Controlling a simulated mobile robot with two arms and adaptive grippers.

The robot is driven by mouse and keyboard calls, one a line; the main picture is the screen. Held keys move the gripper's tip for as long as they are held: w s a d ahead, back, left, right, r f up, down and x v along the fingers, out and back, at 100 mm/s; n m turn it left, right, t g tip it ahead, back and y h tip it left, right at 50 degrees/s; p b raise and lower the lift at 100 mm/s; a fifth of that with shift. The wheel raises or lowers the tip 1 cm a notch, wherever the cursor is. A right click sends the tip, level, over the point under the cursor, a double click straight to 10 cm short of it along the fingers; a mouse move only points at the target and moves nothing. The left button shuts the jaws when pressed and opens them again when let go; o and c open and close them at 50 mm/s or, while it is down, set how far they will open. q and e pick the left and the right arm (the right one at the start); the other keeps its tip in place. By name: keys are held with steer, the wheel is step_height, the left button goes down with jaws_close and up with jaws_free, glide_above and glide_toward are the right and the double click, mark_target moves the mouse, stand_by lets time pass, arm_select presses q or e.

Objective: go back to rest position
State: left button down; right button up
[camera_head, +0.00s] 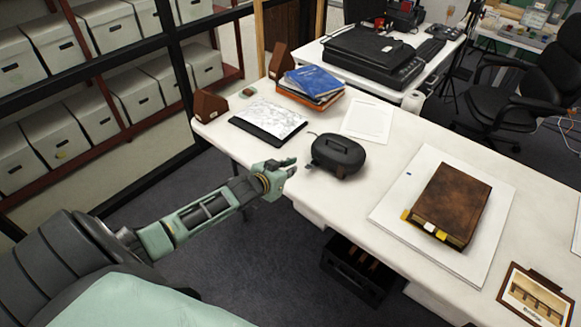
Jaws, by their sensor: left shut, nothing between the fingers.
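My left gripper (284,165) is at the near edge of the white table (370,183), at the end of my green and dark arm coming in from the left. It is shut and empty. A black rounded case (338,155) with a handle stands on the table just right of the gripper, apart from it. My right gripper is not in view.
A brown leather book (451,203) lies on a white board. A grey-white pad (267,119), papers and a stack of books (312,84) lie further back. A black crate (357,272) stands under the table. Shelved archival boxes (105,108) line the left.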

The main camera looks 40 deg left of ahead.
arm_select(q)
steer(key=s+d+f+g+b, duration=0.1)
steer(key=s+f+g, duration=0.1)
steer(key=s+f, duration=0.55)
steer(key=s+d+f+g+y, duration=0.1)
steer(key=s+f, duration=0.4)
steer(key=f, duration=0.6)
steer(key=s+d+f+g+b, duration=0.1)
steer(key=s+f+g, duration=0.1)
steer(key=s+f, duration=0.55)
steer(key=s+d+f+g, duration=0.2)
steer(key=s+d+f, duration=0.2)
steer(key=s, duration=0.6)
steer(key=s+d+f+m+g+b, duration=0.1)
steer(key=s+d+f, duration=0.4)
steer(key=s, duration=0.6)
steer(key=s+d+f+m+g+h, duration=0.1)
steer(key=s+d+f+g, duration=0.2)
steer(key=s+f, duration=0.5)
steer(key=s+d, duration=0.1)
steer(key=s, duration=0.2)
steer(key=shift+d+f+g, duration=0.25)
steer(key=shift+d+g, duration=0.05)
steer(key=shift+g, duration=0.1)
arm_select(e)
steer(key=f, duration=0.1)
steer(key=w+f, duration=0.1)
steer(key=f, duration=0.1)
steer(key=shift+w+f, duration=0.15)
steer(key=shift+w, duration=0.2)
